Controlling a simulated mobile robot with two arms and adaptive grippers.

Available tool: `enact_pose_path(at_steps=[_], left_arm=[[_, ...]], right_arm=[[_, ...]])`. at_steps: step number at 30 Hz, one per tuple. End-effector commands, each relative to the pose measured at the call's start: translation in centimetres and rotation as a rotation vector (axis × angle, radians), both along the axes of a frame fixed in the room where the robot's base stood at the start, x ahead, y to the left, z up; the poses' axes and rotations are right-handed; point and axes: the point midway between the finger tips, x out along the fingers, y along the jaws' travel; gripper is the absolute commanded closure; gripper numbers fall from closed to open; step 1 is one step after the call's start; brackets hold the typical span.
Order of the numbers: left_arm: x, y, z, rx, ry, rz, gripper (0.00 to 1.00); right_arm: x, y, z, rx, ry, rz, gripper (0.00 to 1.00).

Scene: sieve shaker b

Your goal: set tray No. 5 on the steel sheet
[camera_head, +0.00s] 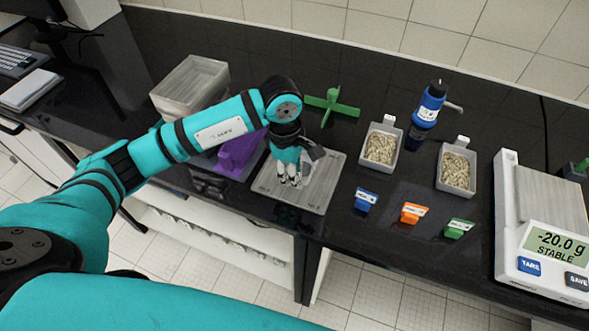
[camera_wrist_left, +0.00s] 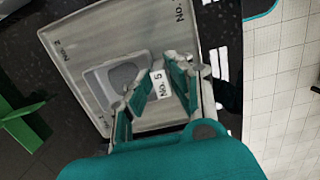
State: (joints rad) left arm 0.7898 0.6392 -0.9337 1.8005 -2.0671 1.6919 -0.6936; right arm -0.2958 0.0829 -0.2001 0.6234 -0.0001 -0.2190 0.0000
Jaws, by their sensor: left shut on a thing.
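The steel sheet (camera_head: 325,190) is a grey square plate on the dark bench, below my left gripper. In the left wrist view the sheet (camera_wrist_left: 125,30) bears printed numbers near its edges. My left gripper (camera_head: 289,180) is shut on tray No. 5 (camera_wrist_left: 98,80), gripping it at its white "No. 5" tag (camera_wrist_left: 158,86). The tray is small and pale, with a grey inside, and lies over the sheet in the wrist view. In the head view the gripper mostly hides it. I cannot tell whether it touches the sheet. My right gripper is not in view.
Two trays of pale pellets (camera_head: 381,147) (camera_head: 456,171) and a blue bottle (camera_head: 428,110) stand right of the sheet. Blue (camera_head: 366,199), orange (camera_head: 412,212) and green (camera_head: 459,228) tagged pieces lie in front. A scale (camera_head: 540,245) reads -20.0 g. A purple piece (camera_head: 236,157) and green cross (camera_head: 331,105) are nearby.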

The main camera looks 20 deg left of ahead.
Motion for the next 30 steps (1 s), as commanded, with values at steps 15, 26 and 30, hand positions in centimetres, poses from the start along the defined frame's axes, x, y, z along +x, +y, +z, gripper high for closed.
enact_pose_path(at_steps=[15,26,30], left_arm=[[0.0,0.0,-0.2,-0.001,-0.001,0.000,0.59],[0.0,0.0,0.3,-0.001,-0.001,0.000,0.58],[0.2,0.2,1.9,-0.001,-0.007,0.000,0.58]], right_arm=[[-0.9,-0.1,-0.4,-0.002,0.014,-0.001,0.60],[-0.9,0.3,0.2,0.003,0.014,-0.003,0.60],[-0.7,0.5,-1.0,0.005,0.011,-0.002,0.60]])
